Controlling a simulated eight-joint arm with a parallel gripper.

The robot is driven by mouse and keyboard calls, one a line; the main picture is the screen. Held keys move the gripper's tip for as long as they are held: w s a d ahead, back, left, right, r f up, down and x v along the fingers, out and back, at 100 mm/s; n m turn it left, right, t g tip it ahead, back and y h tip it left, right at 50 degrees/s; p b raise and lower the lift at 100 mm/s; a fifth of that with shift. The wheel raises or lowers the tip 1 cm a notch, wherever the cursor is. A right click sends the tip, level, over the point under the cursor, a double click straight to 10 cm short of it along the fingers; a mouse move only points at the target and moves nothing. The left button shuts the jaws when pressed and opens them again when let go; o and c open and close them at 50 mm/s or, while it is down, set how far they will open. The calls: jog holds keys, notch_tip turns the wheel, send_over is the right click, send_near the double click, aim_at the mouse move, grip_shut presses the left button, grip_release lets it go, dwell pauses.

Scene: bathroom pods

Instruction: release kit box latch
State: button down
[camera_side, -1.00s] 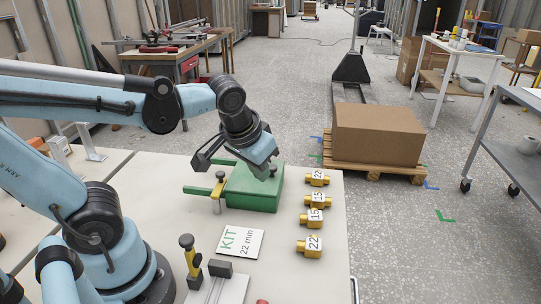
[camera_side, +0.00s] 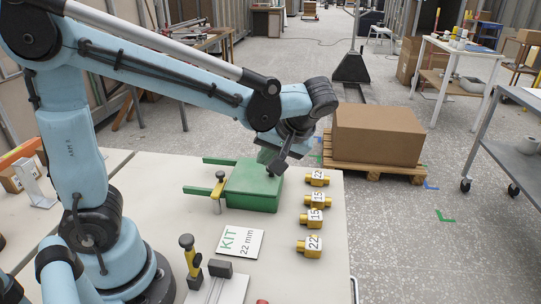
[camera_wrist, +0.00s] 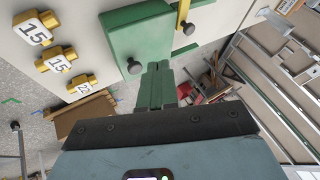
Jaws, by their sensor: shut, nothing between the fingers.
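The green kit box (camera_side: 254,195) lies closed on the white table. Part of the strap shows in the wrist view (camera_wrist: 183,12). A dark knob stands at the box's far right corner, and the wrist view shows a knob (camera_wrist: 135,67) on the lid's corner. My gripper (camera_side: 269,157) is over the box's far right end, away from the latch. In the wrist view its green fingers (camera_wrist: 157,72) are together and empty, beside the box corner. I cannot tell whether they touch the box.
Several brass fittings (camera_side: 313,200) marked 22 and 15 stand in a row right of the box. A "KIT 22 mm" card (camera_side: 240,242) lies in front. A yellow-handled tool (camera_side: 190,256) stands nearer. A cardboard box (camera_side: 377,134) sits on a pallet beyond the table.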

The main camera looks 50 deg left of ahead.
aim_at(218, 184)
jog(key=x, duration=1)
jog(key=shift+a+f, duration=0.1)
jog(key=shift+s+a, duration=0.8)
jog(key=shift+s, duration=0.1)
jog(key=shift+s+a, duration=0.5)
